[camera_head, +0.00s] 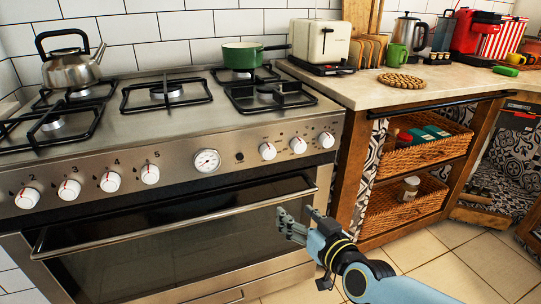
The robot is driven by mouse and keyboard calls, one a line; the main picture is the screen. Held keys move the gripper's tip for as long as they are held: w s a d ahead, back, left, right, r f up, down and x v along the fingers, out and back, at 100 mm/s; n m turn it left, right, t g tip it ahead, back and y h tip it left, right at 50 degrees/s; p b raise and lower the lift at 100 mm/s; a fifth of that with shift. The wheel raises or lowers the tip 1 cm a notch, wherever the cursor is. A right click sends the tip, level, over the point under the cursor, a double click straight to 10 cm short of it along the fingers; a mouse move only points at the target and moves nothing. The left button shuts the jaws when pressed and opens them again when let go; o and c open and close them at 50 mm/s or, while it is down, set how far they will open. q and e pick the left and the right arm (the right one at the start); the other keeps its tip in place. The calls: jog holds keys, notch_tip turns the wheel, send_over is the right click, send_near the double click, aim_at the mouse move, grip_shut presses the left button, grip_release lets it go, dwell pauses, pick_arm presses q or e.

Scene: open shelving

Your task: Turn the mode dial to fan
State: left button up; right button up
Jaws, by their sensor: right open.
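The stainless steel stove front carries several white dials with red marks. Three dials sit to the right of the round gauge (206,161): a left one (268,151), a middle one (298,145) and a right one (326,140). Several more (110,181) sit to the left of the gauge. I cannot read the labels, so I cannot tell which is the mode dial. My right gripper (295,212) is open and empty, in front of the oven door below the right-hand dials. It touches no dial. My left gripper is not in view.
The oven door handle (150,226) juts out below the dials, left of my gripper. A kettle (72,62) and a green pan (242,55) stand on the stove top. A wooden counter with wicker baskets (412,155) stands to the right. The tiled floor (430,258) there is clear.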

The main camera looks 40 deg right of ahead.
jog(key=m+t+h, duration=0.1)
jog(key=t, duration=0.1)
send_near(270, 154)
jog(key=w+b, duration=0.1)
jog(key=w, duration=0.2)
jog(key=w+d, duration=0.1)
jog(key=w, duration=0.3)
jog(key=shift+w+d+f+b, duration=0.1)
jog(key=shift+w+d+b, duration=0.2)
jog(key=shift+b, duration=0.1)
jog(key=shift+w, duration=0.65)
jog(key=c, duration=1.2)
jog(key=shift+o, duration=0.2)
